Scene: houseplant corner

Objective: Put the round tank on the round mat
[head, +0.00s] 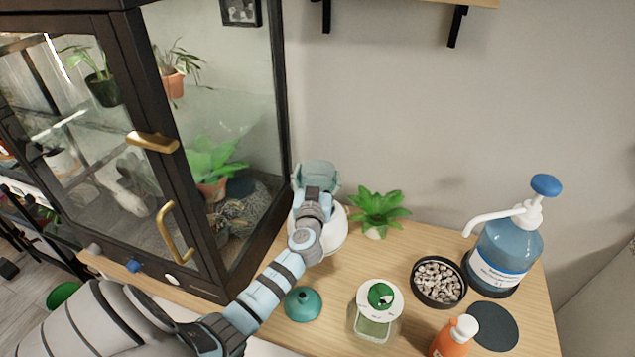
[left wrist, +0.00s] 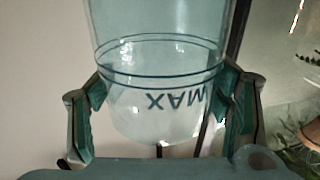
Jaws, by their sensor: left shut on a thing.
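The round tank (head: 318,174) is clear teal, with dark rings and upside-down "MAX" lettering in the left wrist view (left wrist: 160,78). My left gripper (head: 314,192) is shut on it, with one finger on each side of the tank in the left wrist view (left wrist: 160,112). The tank is at the back of the table, beside the glass cabinet. A rounded white object (head: 335,233) lies behind and below my gripper, partly hidden by it. My right gripper is out of view.
A teal funnel-shaped piece (head: 303,305), a green-topped jar (head: 375,318) and an orange bottle (head: 452,341) stand in front. The glass cabinet (head: 218,130) is at left.

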